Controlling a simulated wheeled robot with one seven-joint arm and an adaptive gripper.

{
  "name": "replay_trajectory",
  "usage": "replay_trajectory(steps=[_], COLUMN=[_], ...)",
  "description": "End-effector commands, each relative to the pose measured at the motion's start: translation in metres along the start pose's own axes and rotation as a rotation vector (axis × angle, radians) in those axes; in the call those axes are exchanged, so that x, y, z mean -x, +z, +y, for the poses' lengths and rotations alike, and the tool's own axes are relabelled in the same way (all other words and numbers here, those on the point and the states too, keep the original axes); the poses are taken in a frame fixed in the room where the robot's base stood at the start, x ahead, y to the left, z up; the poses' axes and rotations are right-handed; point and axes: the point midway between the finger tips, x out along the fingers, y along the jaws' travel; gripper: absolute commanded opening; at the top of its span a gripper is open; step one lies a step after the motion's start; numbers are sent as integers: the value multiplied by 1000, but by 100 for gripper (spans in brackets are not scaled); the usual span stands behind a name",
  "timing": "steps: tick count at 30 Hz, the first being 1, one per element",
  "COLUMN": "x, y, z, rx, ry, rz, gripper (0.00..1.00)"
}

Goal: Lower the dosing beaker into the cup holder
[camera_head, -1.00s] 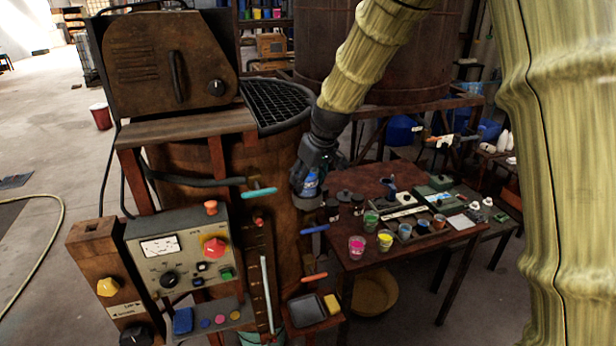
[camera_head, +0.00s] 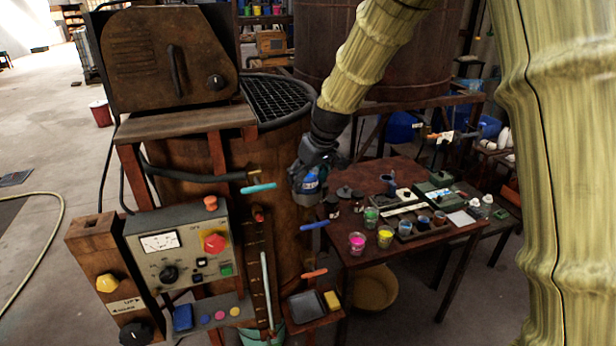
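My gripper (camera_head: 306,192) hangs at the end of my arm, between the rusty vat and the small table. A blue and white patch (camera_head: 310,182) shows at it; I cannot tell whether this is the dosing beaker or part of the gripper. The fingers are too dark and small to read. On the table, a dark blue cup (camera_head: 389,187) stands towards the back. A dark tray (camera_head: 409,239) holds several small cups near the front; I cannot tell whether it is the cup holder. No other cup holder can be made out.
Pink (camera_head: 357,244), yellow (camera_head: 385,238) and green (camera_head: 371,217) cups stand on the brown table (camera_head: 350,267). The rusty vat (camera_head: 280,240) with coloured handles is left of the gripper. A control panel (camera_head: 180,250) stands in front of it.

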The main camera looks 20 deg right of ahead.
Motion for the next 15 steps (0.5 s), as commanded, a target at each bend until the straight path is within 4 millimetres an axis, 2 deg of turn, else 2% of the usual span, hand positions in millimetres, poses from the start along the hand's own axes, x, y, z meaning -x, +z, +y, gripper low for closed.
replay_trajectory(steps=[10,15], x=[0,11], y=[0,0], z=[0,0], rx=[0,0], ry=[0,0], rz=[-1,0], gripper=[76,76])
